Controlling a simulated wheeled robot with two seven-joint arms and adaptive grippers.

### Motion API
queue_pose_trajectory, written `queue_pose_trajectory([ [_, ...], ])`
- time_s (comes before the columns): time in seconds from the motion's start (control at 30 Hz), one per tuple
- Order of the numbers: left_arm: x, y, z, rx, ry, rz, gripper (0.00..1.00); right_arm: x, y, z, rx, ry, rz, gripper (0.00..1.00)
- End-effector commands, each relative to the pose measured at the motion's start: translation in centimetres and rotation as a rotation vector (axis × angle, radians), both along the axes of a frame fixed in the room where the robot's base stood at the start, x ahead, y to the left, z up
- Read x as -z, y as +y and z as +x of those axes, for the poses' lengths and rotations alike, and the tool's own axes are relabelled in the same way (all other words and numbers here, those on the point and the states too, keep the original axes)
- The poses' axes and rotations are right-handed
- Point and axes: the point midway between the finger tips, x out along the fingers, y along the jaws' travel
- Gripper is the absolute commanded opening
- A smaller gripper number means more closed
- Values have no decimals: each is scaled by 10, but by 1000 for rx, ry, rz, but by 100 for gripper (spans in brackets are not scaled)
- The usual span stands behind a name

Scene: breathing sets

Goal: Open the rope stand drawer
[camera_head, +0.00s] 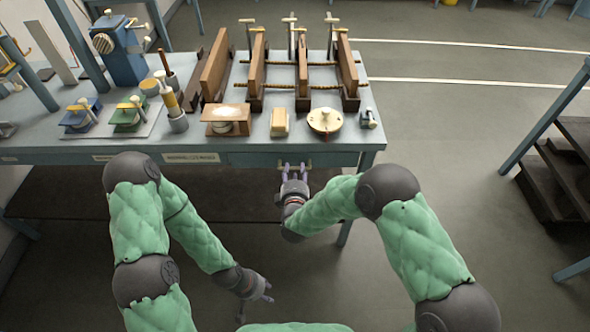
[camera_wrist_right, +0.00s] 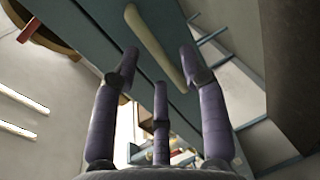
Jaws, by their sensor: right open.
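The drawer front (camera_head: 262,160) is a blue-grey panel in the table's front edge, below the rope stand. It looks closed in the head view. Its pale bar handle (camera_wrist_right: 155,45) shows clearly in the right wrist view. My right gripper (camera_head: 294,168) is open and empty in front of the drawer. In the right wrist view its purple fingers (camera_wrist_right: 158,70) point at the panel around the handle's lower end; I cannot tell whether they touch it. The rope stand (camera_head: 303,78), brown boards joined by ropes, stands on the table. My left gripper (camera_head: 264,292) hangs low, away from the table.
The blue-grey table (camera_head: 60,152) also bears a blue machine (camera_head: 122,52), green and blue clamps, a wooden block and a round pale disc (camera_head: 324,121). Dark steps (camera_head: 570,165) stand at the right. The floor between table and steps is clear.

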Motion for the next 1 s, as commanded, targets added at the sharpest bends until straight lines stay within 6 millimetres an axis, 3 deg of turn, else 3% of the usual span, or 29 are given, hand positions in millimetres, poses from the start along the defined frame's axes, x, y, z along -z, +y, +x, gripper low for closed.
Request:
queue_pose_trajectory([
  [0.2, 9, 0, 0, 0, 0, 0, 40, 6, 0, 23, 1, 1, 0, 44],
  [0.57, 9, 0, 0, 0, 0, 0, 40, 6, 0, 28, 0, 2, 0, 44],
  [0.6, 9, 0, 0, 0, 0, 0, 40, 6, 0, 28, 0, 1, 0, 41],
  [0.73, 9, 0, 0, 0, 0, 0, 40, 6, 0, 28, 0, 1, 0, 4],
  [0.77, 9, 0, 0, 0, 0, 0, 40, 6, 0, 28, 0, 2, 0, 0],
  [1.0, 9, 0, 0, 0, 0, 0, 40, 6, 0, 27, 0, 2, 0, 0],
])
